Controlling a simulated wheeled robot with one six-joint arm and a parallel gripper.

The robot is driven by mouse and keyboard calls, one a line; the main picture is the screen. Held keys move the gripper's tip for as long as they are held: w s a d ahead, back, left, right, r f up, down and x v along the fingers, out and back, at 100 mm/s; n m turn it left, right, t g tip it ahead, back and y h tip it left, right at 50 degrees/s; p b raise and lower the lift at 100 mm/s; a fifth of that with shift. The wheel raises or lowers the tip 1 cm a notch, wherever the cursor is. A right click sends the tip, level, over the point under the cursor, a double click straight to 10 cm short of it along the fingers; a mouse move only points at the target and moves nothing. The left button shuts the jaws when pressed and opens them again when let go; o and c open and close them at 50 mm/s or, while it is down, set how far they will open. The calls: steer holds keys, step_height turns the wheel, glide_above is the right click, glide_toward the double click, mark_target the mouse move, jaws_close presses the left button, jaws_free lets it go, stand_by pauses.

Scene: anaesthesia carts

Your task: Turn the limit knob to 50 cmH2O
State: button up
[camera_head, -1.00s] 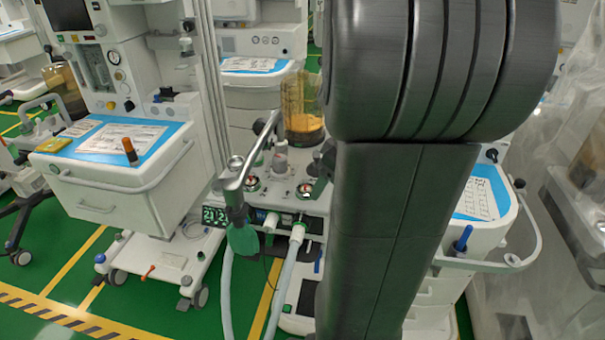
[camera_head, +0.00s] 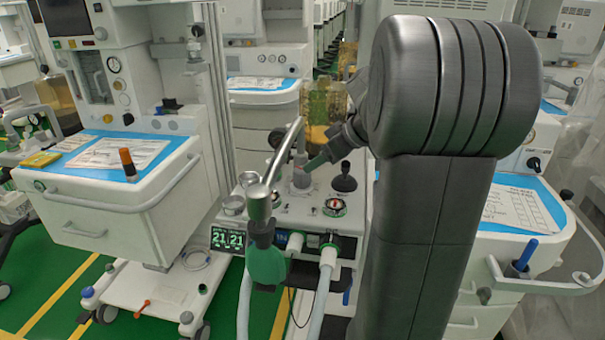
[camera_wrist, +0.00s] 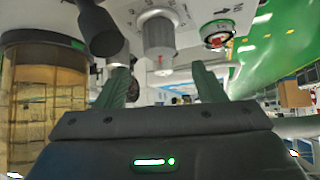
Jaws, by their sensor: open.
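The limit knob, a grey ribbed knob (camera_wrist: 158,36) on a white panel with a printed scale around it, is at the top centre of the wrist view. In the head view a pale grey knob (camera_head: 301,173), seemingly the same one, stands on the machine's top panel. My gripper (camera_wrist: 162,84) is open, with its two green fingers apart and nothing between them. The knob is ahead of the gap between the fingers. In the head view my gripper (camera_head: 313,165) is close beside the knob; I cannot tell whether they touch. The scale reading is too small to tell.
A yellowish canister (camera_wrist: 42,105) is close on the left in the wrist view. A metal arm with a green bag (camera_head: 265,262) rises in front of the panel, above hoses.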

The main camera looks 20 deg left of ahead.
mark_target(302, 171)
steer(key=x, duration=0.7)
steer(key=shift+w+a+f+b, duration=0.1)
steer(key=shift+a+f+b, duration=0.15)
steer(key=shift+b, duration=0.1)
steer(key=c, duration=1)
